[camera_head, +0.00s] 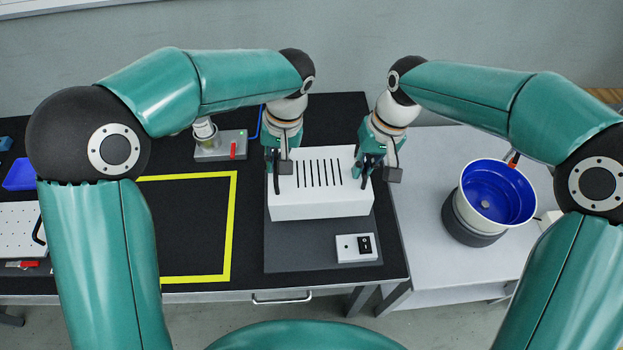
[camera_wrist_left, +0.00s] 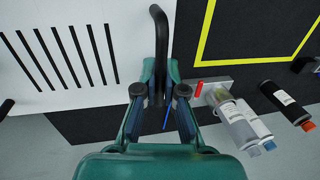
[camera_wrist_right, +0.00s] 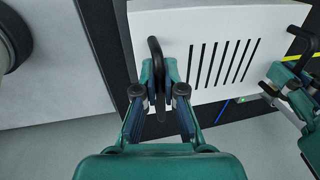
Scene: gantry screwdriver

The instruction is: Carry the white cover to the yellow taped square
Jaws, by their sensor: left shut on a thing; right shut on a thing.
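The white cover (camera_head: 318,204) is a box with a row of dark slots on top and a black handle at each side. In the head view it is at the middle of the black table, over a dark grey mat. My left gripper (camera_head: 277,178) is shut on its left handle (camera_wrist_left: 159,40). My right gripper (camera_head: 367,178) is shut on its right handle (camera_wrist_right: 155,65). I cannot tell whether the cover rests on the mat or is held just above it. The yellow taped square (camera_head: 232,215) is left of the cover, partly hidden by my left arm. Its visible inside is bare.
A grey box with a black switch (camera_head: 357,247) sits in front of the cover. A grey device with a red handle (camera_head: 222,146) stands behind the square. A blue bowl feeder (camera_head: 493,193) is on the grey table at right. A white perforated plate (camera_head: 18,228) lies far left.

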